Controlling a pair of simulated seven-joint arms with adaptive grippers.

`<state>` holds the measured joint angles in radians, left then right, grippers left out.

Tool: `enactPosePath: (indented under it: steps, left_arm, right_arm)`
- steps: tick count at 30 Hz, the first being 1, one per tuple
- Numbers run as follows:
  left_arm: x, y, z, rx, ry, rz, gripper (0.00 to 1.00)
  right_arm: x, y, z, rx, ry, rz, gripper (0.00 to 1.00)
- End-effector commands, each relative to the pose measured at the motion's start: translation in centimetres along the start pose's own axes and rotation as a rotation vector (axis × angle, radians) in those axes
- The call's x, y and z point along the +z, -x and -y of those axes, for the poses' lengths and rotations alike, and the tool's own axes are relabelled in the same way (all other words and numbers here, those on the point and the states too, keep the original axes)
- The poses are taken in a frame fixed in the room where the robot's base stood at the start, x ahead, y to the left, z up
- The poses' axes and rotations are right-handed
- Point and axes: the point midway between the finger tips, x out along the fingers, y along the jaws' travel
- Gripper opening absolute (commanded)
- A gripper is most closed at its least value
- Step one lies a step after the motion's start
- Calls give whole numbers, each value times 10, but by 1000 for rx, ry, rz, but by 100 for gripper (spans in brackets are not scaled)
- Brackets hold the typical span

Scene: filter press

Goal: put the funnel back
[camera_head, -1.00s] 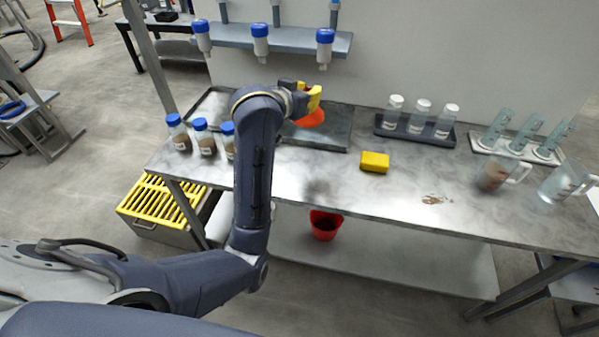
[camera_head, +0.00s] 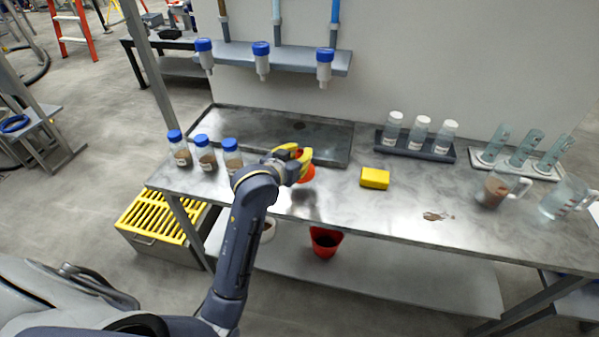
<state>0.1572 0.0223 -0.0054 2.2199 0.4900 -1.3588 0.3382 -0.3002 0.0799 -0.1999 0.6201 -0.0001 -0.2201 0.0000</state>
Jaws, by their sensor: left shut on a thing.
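The orange-red funnel (camera_head: 308,173) shows in the head view at the front of my left gripper (camera_head: 301,160), mostly hidden by the yellow fingers. My left gripper is shut on it and holds it over the front left part of the metal bench, left of the yellow sponge. A dark shadow lies on the bench below; I cannot tell the exact height. My right gripper is not in view.
A shallow metal tray (camera_head: 232,127) lies at the back left. Blue-capped bottles (camera_head: 205,155) stand left of my gripper. A yellow sponge (camera_head: 375,178), a rack of white-capped bottles (camera_head: 413,150) and jugs (camera_head: 497,190) stand right. A red bucket (camera_head: 325,243) sits below.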

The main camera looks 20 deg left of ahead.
Motion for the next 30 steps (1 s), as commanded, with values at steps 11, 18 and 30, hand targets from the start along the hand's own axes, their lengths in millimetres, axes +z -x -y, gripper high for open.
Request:
enactPosePath:
  steps: [11, 18, 30]
  left_arm:
    - [29, -10, 0, 0, 0, 0, 0]
    - [55, -20, 0, 0, 1, 2, 0]
    - [67, -24, 0, 0, 0, -1, 0]
  right_arm:
    - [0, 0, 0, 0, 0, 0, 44]
    - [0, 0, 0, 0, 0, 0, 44]
    - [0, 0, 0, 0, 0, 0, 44]
